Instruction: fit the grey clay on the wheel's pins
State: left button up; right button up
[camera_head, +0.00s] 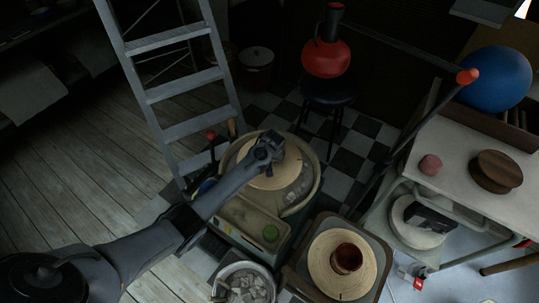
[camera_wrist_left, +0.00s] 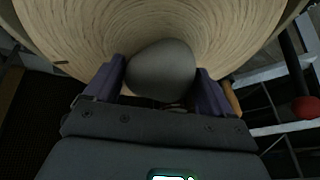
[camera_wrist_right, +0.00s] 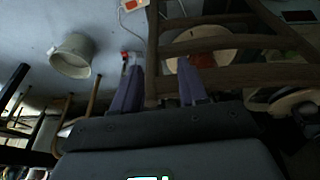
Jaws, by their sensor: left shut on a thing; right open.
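The grey clay (camera_wrist_left: 160,68) is a smooth rounded lump between the two fingers of my left gripper (camera_wrist_left: 160,78). It appears over the pale ringed wheel disc (camera_wrist_left: 70,25). In the head view my left gripper (camera_head: 268,150) reaches in over the wheel (camera_head: 262,183), a round disc inside a splash pan, and hides most of the clay. I cannot tell whether the clay touches the disc. No pins can be made out. My right gripper (camera_wrist_right: 162,85) is open and empty in the right wrist view; I do not make it out in the head view.
A grey ladder (camera_head: 178,75) stands behind left of the wheel. A dark red cup (camera_head: 347,258) sits on a bat in front right. A metal bucket (camera_head: 243,283) is in front. A table (camera_head: 455,175) with a pink lump (camera_head: 430,165) and brown discs (camera_head: 496,171) is at right.

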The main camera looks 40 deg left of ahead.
pick_arm(q)
jog(key=shift+w+f, duration=0.1)
jog(key=shift+f, duration=0.35)
dwell(0.6)
jog(key=shift+f+b, duration=0.3)
jog(key=shift+f, duration=0.15)
dwell(0.4)
